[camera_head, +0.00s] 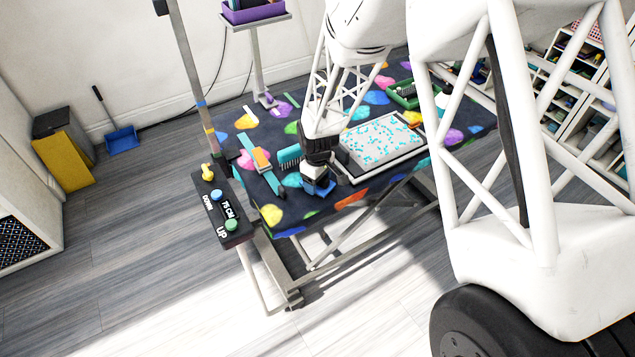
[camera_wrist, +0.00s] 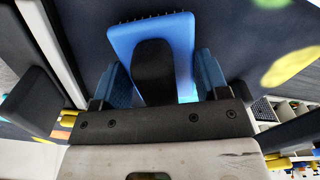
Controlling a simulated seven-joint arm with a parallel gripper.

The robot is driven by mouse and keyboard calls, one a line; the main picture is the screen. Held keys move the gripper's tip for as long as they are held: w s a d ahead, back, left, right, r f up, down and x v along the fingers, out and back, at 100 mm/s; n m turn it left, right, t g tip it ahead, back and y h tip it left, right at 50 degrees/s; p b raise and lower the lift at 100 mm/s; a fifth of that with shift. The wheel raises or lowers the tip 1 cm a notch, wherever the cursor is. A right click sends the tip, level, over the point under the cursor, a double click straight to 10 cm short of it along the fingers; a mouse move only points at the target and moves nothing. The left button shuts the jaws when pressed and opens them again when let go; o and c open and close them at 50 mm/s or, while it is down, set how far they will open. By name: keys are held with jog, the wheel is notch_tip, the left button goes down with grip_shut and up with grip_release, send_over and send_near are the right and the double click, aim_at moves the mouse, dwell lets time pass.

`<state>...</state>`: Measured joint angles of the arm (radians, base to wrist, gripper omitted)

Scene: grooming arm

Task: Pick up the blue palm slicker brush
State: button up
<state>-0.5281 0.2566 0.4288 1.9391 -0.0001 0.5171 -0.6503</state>
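The blue palm slicker brush (camera_wrist: 183,30) shows in the wrist view with its blue back toward the camera, a black strap-like part (camera_wrist: 153,72) in the middle and dark bristle tips along its far edge. My gripper (camera_wrist: 164,82) has one blue-padded finger on each side of it, close to the brush's side edges. Whether the pads press on it is not clear. In the head view my gripper (camera_head: 318,180) is low at the table's near edge, with the blue brush (camera_head: 318,188) just below it, partly hidden.
The dark, colour-spotted table (camera_head: 350,200) holds a teal comb-like brush (camera_head: 289,158), a strap-like blue and orange item (camera_head: 261,158), a white speckled tray (camera_head: 380,143) right of the gripper and a green tray (camera_head: 402,95). A control box (camera_head: 222,208) and post stand at the left.

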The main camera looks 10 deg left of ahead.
jog(key=c, duration=0.3)
jog(key=shift+r, duration=0.15)
jog(key=shift+r, duration=0.5)
jog(key=shift+s+d+r, duration=0.1)
jog(key=shift+s+r, duration=0.1)
jog(key=shift+r, duration=1)
jog(key=s+d, duration=0.2)
jog(key=s, duration=0.2)
jog(key=s+d+r, duration=0.1)
jog(key=s+d, duration=0.2)
jog(key=s, duration=0.2)
jog(key=s+d, duration=0.2)
jog(key=s, duration=0.2)
jog(key=shift+s+d+r, duration=0.15)
jog(key=shift+s+d, duration=0.1)
jog(key=shift+d, duration=0.05)
